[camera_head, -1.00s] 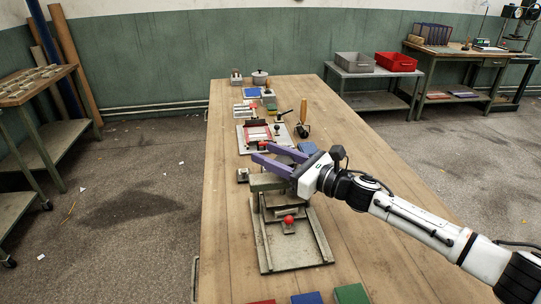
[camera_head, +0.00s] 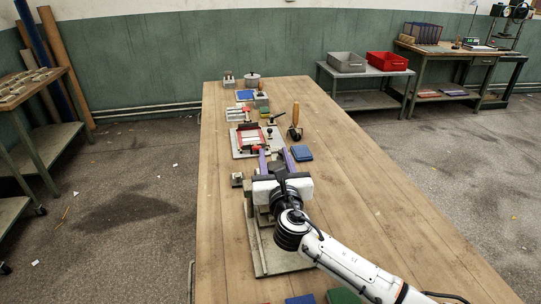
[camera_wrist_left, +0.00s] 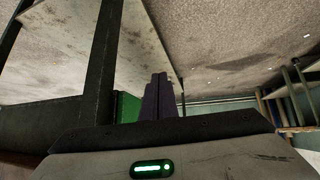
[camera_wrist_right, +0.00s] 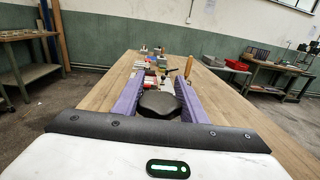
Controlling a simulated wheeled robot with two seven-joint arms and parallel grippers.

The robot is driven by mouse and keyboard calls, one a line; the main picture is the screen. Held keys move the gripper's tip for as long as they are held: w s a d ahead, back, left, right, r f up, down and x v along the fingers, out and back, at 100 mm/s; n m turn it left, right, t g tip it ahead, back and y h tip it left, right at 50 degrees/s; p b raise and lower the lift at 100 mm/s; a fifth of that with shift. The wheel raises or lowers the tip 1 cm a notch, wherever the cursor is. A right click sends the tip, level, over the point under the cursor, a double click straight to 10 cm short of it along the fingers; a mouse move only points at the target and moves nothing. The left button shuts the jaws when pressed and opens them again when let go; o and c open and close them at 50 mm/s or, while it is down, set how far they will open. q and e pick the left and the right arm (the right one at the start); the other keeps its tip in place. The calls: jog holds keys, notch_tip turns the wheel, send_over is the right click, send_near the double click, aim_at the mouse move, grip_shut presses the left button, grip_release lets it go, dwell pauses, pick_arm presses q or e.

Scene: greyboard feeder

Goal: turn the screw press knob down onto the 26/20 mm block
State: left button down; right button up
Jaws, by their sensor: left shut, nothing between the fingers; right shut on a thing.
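The screw press (camera_head: 258,250) stands on the near part of the long wooden table, and its grey-green base shows to the left of my right arm. My right gripper (camera_head: 273,157) is over the press, its fingers pointing to the far end of the table. In the right wrist view the dark knob (camera_wrist_right: 160,104) sits between the purple fingers, which are shut on it. My gripper and arm hide the middle of the press in the head view, and I cannot make out the 26/20 mm block. My left gripper (camera_wrist_left: 159,80) is shut and empty, away from the press.
A fixture with a red frame (camera_head: 249,137), a dark blue block (camera_head: 301,153) and a wooden-handled roller (camera_head: 295,122) lie beyond the press. A small block (camera_head: 237,180) stands to its left. Blue (camera_head: 303,299) and green (camera_head: 343,296) pieces lie at the near edge. The table's right side is clear.

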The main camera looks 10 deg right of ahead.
jog(key=m+h, duration=0.2)
jog(key=h, duration=0.1)
jog(key=shift+d+g, duration=0.15)
jog(key=shift+g, duration=0.15)
jog(key=m+h, duration=0.1)
jog(key=h, duration=0.1)
jog(key=shift+s+d+f+m+g+h, duration=0.1)
jog(key=shift+d+m+g+h, duration=0.2)
jog(key=shift+m+g+h, duration=0.1)
jog(key=m+h, duration=0.1)
jog(key=m+g+h+b, duration=0.1)
jog(key=d+g+h+b, duration=0.1)
jog(key=shift+s+m+h, duration=0.25)
jog(key=shift+m+h, duration=0.15)
jog(key=shift+s+d+m+g+h+b, duration=0.2)
jog(key=shift+m+g+h+b, duration=0.55)
jog(key=shift+g+h, duration=0.2)
jog(key=shift+d, duration=0.1)
jog(key=o, duration=1.1)
jog(key=shift+c, duration=0.2)
